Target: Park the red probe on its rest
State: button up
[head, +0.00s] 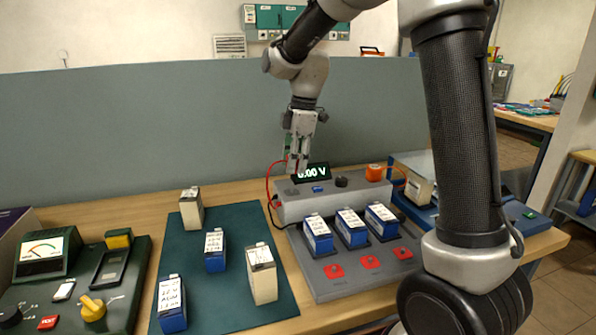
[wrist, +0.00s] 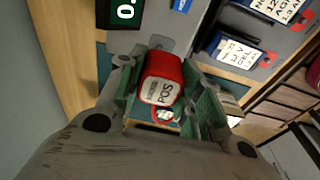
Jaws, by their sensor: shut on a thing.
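The red probe (wrist: 163,78), with a white label reading "POS", is between the fingers of my gripper (wrist: 160,100) in the wrist view. My gripper is shut on it. In the head view my gripper (head: 297,160) points down above the left part of the grey meter box (head: 310,203), beside its display (head: 311,172); the probe itself is hard to make out there. A red lead (head: 268,185) loops from the gripper down to the box's left front. A small grey plate (wrist: 160,43) shows just beyond the probe in the wrist view; I cannot tell whether it is the rest.
Blue batteries (head: 318,234) stand in a grey tray (head: 340,285) in front of the meter box. More batteries stand on a dark green mat (head: 223,305). An orange piece (head: 374,172) sits on the box's right end. A grey-green panel (head: 150,130) rises behind the bench.

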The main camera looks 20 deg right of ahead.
aim_at(291, 189)
jog(key=shift+w+a+r, duration=0.15)
jog(key=shift+w+a, duration=0.15)
jog(key=shift+a, duration=0.1)
jog(key=shift+s+f, duration=0.15)
jog(key=shift+f, duration=2.7)
jog(key=shift+f, duration=0.65)
jog(key=o, duration=0.8)
jog(key=shift+d+r, duration=0.3)
jog(key=shift+r, duration=1.55)
jog(key=shift+d+r, duration=0.3)
jog(key=shift+r, duration=1.5)
jog(key=shift+d+r, duration=0.3)
jog(key=shift+r, duration=1.55)
